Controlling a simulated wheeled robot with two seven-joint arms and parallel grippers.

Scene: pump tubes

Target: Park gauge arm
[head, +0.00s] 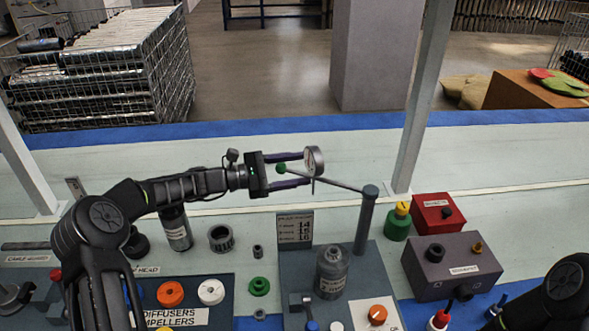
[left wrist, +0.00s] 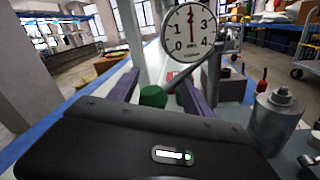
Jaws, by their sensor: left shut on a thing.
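The gauge arm (head: 335,184) is a thin grey rod running from the top of an upright post (head: 366,222) toward the left. It has a green knob (head: 281,168) at its free end and a round white dial gauge (head: 314,161) on it. My left gripper (head: 306,169) reaches in from the left, with its two fingers on either side of the knob, shut on it. In the left wrist view the knob (left wrist: 153,96) sits between the fingers, and the dial (left wrist: 189,31) faces the camera, marked 0 to 4. My right gripper is out of view.
A grey bottle (head: 332,272) stands on the dark base plate below the rod. A numbered card (head: 295,229) stands behind it. A purple-grey box (head: 451,265), a red box (head: 438,213) and a green-yellow container (head: 398,222) stand right of the post. Orange and white rings (head: 211,292) lie front left.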

